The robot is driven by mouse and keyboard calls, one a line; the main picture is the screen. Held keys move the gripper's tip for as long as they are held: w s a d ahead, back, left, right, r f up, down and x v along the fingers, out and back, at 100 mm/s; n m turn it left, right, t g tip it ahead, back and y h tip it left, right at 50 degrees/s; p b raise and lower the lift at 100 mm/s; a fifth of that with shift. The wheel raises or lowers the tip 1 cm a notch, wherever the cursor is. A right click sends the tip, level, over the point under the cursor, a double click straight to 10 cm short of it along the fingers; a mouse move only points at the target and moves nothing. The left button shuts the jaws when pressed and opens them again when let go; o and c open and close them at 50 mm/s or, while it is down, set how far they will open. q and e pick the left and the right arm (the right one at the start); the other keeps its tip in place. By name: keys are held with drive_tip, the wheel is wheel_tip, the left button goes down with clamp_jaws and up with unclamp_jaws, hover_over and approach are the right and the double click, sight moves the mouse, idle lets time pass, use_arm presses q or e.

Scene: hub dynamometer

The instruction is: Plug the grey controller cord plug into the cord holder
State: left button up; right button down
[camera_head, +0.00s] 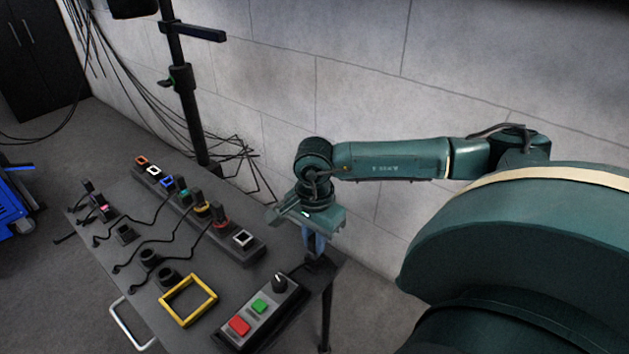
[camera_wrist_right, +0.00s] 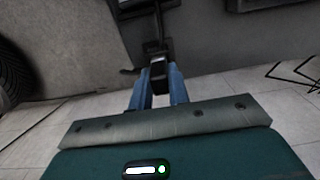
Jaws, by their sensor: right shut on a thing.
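My right gripper (camera_head: 314,244) points down at the far right corner of the table, past the control box. Its blue fingers are shut on a dark piece (camera_head: 317,262), which I take to be the grey controller cord plug. In the right wrist view the plug (camera_wrist_right: 158,70) sits between the fingertips (camera_wrist_right: 158,88), with a dark narrower part beyond it. I cannot tell whether it touches the table. I cannot tell which fitting is the cord holder. My left gripper is not in view.
The control box (camera_head: 262,306) with red and green buttons and a black knob lies near the gripper. A yellow square frame (camera_head: 188,300) and round black holders (camera_head: 148,257) stand on the grey table, with cords between. A wall and a black post (camera_head: 187,95) are behind.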

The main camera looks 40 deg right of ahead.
drive_tip(key=shift+f, duration=0.25)
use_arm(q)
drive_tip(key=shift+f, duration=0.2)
use_arm(e)
drive_tip(key=c, duration=1.3)
unclamp_jaws()
drive_tip(key=shift+o, duration=0.2)
wheel_tip(320, 180, up, 5)
drive_tip(key=shift+r+p, duration=0.2)
drive_tip(key=shift+p, duration=0.7)
use_arm(q)
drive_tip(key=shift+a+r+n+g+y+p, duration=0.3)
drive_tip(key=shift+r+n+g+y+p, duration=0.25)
drive_tip(key=shift+p, duration=0.45)
use_arm(e)
wheel_tip(320, 180, up, 8)
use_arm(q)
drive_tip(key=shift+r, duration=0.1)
